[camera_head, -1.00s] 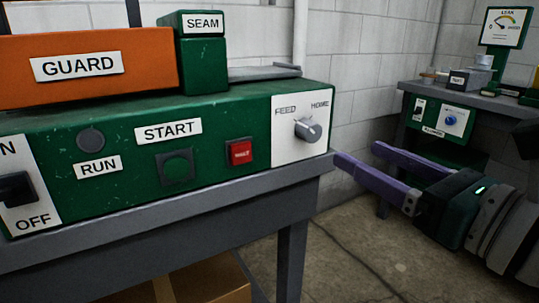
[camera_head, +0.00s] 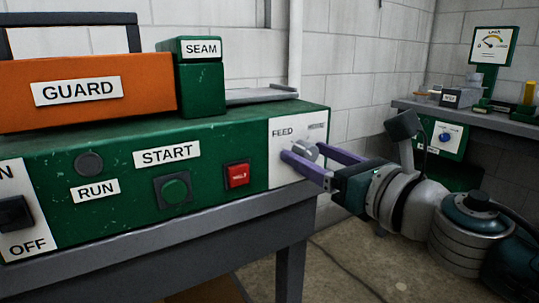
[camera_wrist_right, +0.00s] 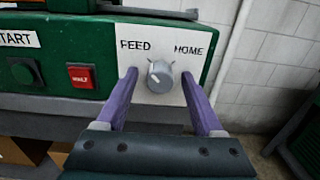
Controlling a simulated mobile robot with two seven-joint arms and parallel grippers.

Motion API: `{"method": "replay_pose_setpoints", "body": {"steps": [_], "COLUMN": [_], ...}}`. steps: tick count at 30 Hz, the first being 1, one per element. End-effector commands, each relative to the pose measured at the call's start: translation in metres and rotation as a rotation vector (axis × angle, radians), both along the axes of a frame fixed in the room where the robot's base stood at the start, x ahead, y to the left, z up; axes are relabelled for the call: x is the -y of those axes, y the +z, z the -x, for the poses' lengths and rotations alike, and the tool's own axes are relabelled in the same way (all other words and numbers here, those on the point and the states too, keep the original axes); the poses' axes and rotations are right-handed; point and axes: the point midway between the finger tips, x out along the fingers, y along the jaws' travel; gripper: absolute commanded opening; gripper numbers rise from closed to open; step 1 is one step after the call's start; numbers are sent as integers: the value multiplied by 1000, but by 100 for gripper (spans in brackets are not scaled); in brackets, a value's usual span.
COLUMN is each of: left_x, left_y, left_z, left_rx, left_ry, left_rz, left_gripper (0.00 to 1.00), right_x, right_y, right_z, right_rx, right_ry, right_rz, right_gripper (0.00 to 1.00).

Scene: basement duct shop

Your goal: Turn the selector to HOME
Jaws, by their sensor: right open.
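The selector is a grey round knob (camera_head: 308,151) on a white plate (camera_head: 283,177) at the right end of the green machine's front. In the right wrist view the knob (camera_wrist_right: 160,77) sits below the words FEED, at upper left, and HOME, at upper right. A pale mark shows on the knob's left part; exactly where it points is hard to tell. My right gripper (camera_head: 304,150) is open, its purple fingers reaching to the plate. In the wrist view the fingers (camera_wrist_right: 159,75) stand on either side of the knob, with gaps. My left gripper is not in view.
A red HALT button (camera_head: 238,175) and a green START button (camera_head: 174,191) are left of the plate. An orange GUARD cover (camera_head: 90,105) lies on top. A grey bench edge (camera_head: 170,228) runs below. A second bench (camera_head: 480,118) stands at the back right.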

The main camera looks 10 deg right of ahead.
Motion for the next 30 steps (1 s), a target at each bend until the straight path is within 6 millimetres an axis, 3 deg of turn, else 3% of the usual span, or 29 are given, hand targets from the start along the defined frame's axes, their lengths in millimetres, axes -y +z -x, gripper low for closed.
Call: {"method": "replay_pose_setpoints", "body": {"steps": [2,20,30], "left_x": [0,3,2], "left_y": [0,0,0], "left_z": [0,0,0], "left_rx": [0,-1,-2], "left_ry": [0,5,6], "left_rz": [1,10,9], "left_gripper": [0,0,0], "right_x": [0,0,0], "right_y": [0,0,0], "right_z": [0,0,0], "right_rx": [0,0,-3], "right_ry": [0,-1,-1], "right_rz": [0,-1,-8], "right_gripper": [69,2,0]}}
